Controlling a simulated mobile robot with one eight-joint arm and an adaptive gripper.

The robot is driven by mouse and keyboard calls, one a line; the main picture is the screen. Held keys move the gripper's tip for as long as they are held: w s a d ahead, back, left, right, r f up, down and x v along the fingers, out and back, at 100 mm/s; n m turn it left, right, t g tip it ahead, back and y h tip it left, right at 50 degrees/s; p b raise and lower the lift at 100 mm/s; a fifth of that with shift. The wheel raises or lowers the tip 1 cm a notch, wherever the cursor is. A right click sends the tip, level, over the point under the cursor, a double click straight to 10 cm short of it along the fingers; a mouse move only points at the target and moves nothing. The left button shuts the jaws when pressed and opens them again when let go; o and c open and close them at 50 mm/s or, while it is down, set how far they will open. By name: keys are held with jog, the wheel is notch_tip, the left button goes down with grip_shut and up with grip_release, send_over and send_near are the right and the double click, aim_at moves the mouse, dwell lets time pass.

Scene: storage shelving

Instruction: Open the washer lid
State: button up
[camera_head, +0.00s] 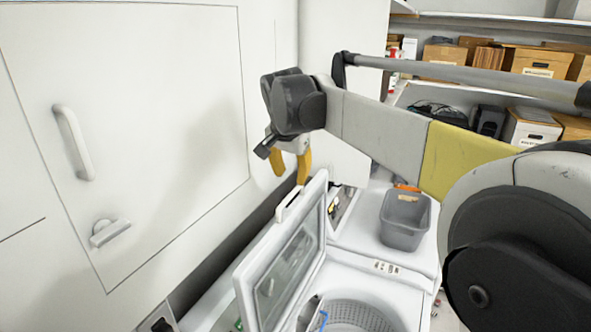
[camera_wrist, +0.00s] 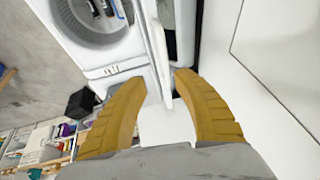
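The washer lid (camera_head: 290,265) is a white frame with a clear window. My gripper (camera_head: 290,176) has yellow fingers and points down just above the lid's top edge. In the wrist view, my gripper (camera_wrist: 158,81) has its fingers spread apart. The lid (camera_wrist: 155,40) shows nearly edge-on beyond the fingertips, and the washer (camera_wrist: 108,60) lies to its left. Nothing is visibly gripped; I cannot tell whether a finger touches the lid.
A white wall panel (camera_head: 140,130) with a handle stands close on the left. A grey bin (camera_head: 404,220) sits on the white surface right of the lid. Shelves with cardboard boxes (camera_head: 541,62) are behind. A narrow dark gap runs between lid and panel.

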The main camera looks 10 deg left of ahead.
aim_at(290, 196)
jog(key=x, duration=0.7)
jog(key=a+p+x, duration=0.1)
jog(key=x, duration=0.2)
jog(key=shift+w+f, duration=0.2)
jog(key=shift+w, duration=0.2)
grip_shut()
